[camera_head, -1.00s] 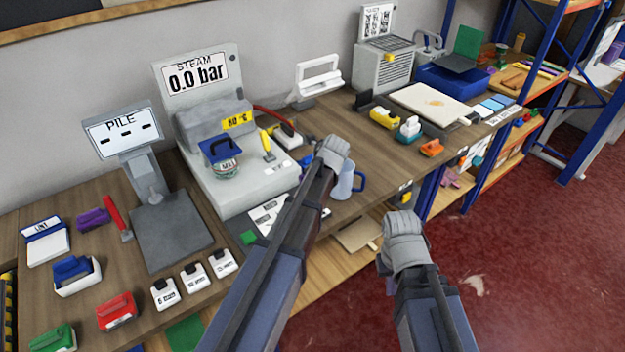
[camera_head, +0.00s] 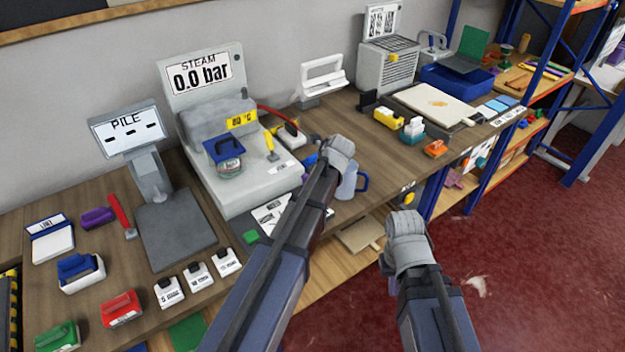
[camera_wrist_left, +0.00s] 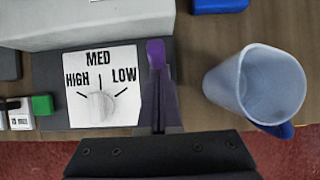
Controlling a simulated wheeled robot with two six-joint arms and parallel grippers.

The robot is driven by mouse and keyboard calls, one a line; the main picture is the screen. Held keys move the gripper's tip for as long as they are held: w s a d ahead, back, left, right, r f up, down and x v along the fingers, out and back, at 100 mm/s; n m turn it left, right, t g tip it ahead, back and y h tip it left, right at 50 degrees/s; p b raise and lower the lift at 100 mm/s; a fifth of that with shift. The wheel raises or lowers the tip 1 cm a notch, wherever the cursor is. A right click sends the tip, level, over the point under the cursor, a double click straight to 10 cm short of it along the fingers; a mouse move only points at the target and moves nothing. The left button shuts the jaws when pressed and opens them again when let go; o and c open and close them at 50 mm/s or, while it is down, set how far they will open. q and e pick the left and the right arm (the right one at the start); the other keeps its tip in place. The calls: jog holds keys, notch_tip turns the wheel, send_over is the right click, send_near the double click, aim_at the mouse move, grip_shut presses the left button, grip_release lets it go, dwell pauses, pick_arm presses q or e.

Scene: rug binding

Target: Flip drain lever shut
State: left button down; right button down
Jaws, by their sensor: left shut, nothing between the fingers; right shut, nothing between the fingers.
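The steam machine (camera_head: 240,185) stands on the bench with a screen reading 0.0 bar. A yellow-handled lever (camera_head: 270,143) stands on its base; I cannot tell if this is the drain lever. My left gripper (camera_head: 336,148) is shut and empty over the bench front, right of the machine. My right gripper (camera_head: 405,224) is shut and empty, out over the floor beyond the bench edge.
A clear jug (camera_head: 347,185) with a blue handle is close to my left gripper and also shows in the left wrist view (camera_wrist_left: 255,90). A blue-topped jar (camera_head: 228,160) sits on the machine. A scale (camera_head: 175,232) and stampers fill the left bench.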

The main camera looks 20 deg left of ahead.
pick_arm(q)
jog(key=d+p+v, duration=0.1)
jog(key=p+v, duration=0.8)
jog(key=v, duration=0.3)
jog(key=shift+s+p, duration=0.35)
jog(key=shift+s, duration=0.1)
jog(key=shift+f, duration=0.2)
jog(key=s+d+f+n+g+h+b, duration=0.1)
jog(key=s+d+f+n, duration=0.1)
jog(key=s+n, duration=0.5)
jog(key=s+d+f+n+g+h+b, duration=0.1)
jog(key=s+d+f+n+b, duration=0.1)
jog(key=s+d+n, duration=0.3)
jog(key=s+d+f+n+g+h+b, duration=0.1)
jog(key=s+d+f+n, duration=0.2)
jog(key=s+n, duration=0.6)
jog(key=shift+s+d+n+g+b, duration=0.3)
jog(key=shift+s+d+n+g, duration=0.15)
jog(key=shift+s, duration=0.4)
jog(key=shift+f, duration=0.1)
